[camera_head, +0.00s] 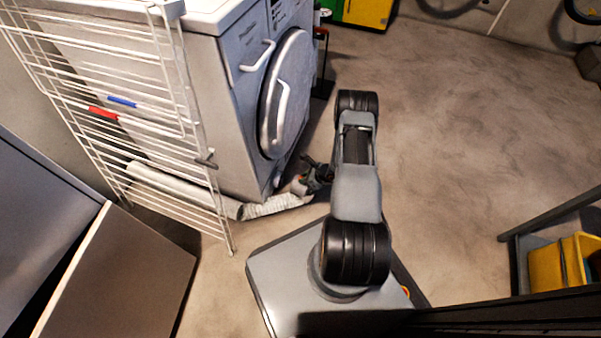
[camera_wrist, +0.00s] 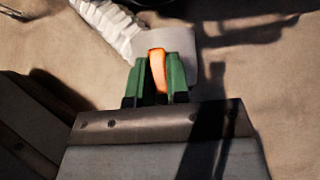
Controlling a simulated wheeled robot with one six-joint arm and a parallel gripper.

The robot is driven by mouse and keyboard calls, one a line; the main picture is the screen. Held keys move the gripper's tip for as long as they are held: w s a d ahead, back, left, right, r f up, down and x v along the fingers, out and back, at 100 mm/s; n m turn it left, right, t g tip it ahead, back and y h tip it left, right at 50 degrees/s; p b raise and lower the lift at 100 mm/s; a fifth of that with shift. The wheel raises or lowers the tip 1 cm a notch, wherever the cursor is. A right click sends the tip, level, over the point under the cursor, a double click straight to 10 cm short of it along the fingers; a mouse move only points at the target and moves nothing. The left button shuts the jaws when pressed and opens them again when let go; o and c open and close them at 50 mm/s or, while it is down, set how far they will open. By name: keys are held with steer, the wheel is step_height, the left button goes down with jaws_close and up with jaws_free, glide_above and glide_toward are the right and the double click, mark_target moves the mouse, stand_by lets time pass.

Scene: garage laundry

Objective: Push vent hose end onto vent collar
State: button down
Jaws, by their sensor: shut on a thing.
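The vent hose is a pale ribbed tube (camera_head: 275,205) on the floor along the foot of the white front-loading machine. In the wrist view the ribbed hose (camera_wrist: 108,25) enters from the upper left and ends in a smooth pale cuff (camera_wrist: 181,42). An orange tab (camera_wrist: 158,68) stands at the cuff. My gripper (camera_wrist: 160,78) has green fingertips shut on this tab, one on each side. In the head view my gripper (camera_head: 316,177) is low beside the machine's front corner, at the hose's right end. I cannot make out the vent collar in either view.
The white machine (camera_head: 230,110) stands close left of my arm. A wire drying rack (camera_head: 190,110) stands before it, with a smooth pale tube (camera_head: 180,190) behind its bars. Brown panels (camera_head: 120,270) are at lower left. Open floor (camera_head: 470,110) lies right; a yellow bin (camera_head: 550,268) is at right.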

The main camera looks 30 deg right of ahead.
steer(key=shift+w+f, duration=0.1)
steer(key=shift+f, duration=0.35)
steer(key=shift+w+a, duration=1.05)
steer(key=shift+w+a+b, duration=0.95)
steer(key=shift+w+a, duration=0.5)
steer(key=shift+w, duration=0.1)
stand_by(2.5)
